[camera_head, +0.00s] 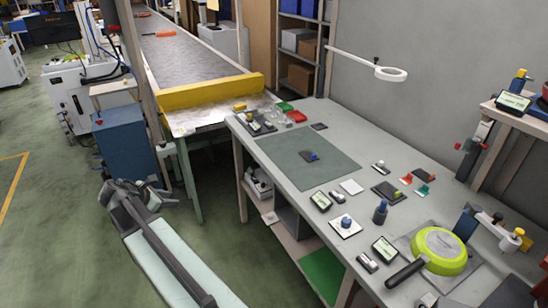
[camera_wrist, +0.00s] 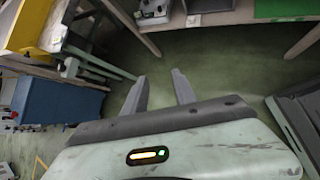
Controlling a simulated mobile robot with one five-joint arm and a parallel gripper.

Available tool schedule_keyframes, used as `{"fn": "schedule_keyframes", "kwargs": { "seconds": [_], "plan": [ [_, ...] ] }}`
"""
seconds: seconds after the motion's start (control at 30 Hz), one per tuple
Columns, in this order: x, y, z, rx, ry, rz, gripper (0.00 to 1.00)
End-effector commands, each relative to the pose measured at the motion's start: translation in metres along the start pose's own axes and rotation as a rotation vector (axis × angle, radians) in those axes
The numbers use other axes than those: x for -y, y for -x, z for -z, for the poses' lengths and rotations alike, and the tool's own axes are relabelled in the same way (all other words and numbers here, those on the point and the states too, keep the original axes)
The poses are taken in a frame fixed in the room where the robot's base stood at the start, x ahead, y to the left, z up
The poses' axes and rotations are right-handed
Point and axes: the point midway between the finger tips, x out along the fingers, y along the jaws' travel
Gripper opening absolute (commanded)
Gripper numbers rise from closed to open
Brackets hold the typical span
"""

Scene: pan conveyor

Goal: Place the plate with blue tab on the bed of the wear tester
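A small dark piece with a blue tab (camera_head: 309,156) lies on the dark green mat (camera_head: 285,160) on the workbench in the head view; it looks like the plate, but is small. I cannot tell for sure which device is the wear tester. A device with a blue post and pale arm (camera_head: 488,220) stands at the right, beside a green pan (camera_head: 440,252) on a grey base (camera_head: 408,245). My gripper (camera_wrist: 159,82) is open and empty in the wrist view, over the floor beside the bench and apart from the plate. The plate is not seen in the wrist view.
A conveyor with a yellow end bar (camera_head: 210,94) and a blue cabinet (camera_head: 128,145) stand at left. A ring lamp (camera_head: 391,74) overhangs the bench.

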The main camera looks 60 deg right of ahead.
Motion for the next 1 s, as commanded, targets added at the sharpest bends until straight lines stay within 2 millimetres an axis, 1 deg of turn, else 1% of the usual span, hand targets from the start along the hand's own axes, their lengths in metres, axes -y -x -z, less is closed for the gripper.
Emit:
{"fn": "schedule_keyframes", "kwargs": {
  "seconds": [0.03,0.07,0.1,0.17,0.2,0.27,0.3,0.37,0.4,0.5,0.57,0.73,0.9,1.0],
  "plan": [
    [-0.003,-0.036,-0.052,0.090,0.053,0.028,0.33],
    [-0.001,-0.055,-0.085,0.147,0.091,0.049,0.33],
    [0.007,-0.080,-0.130,0.219,0.133,0.088,0.33],
    [0.029,-0.116,-0.199,0.313,0.166,0.159,0.33],
    [0.049,-0.137,-0.241,0.363,0.164,0.210,0.33],
    [0.085,-0.164,-0.294,0.418,0.131,0.283,0.33],
    [0.110,-0.178,-0.322,0.437,0.107,0.328,0.33],
    [0.147,-0.195,-0.353,0.446,0.069,0.383,0.33],
    [0.168,-0.202,-0.368,0.449,0.047,0.413,0.33],
    [0.203,-0.213,-0.391,0.455,0.013,0.459,0.33],
    [0.212,-0.215,-0.397,0.456,0.004,0.470,0.33],
    [0.216,-0.220,-0.399,0.455,0.000,0.474,0.33],
    [0.225,-0.237,-0.407,0.455,-0.001,0.474,0.33],
    [0.226,-0.237,-0.409,0.455,0.000,0.472,0.33]
  ]
}}
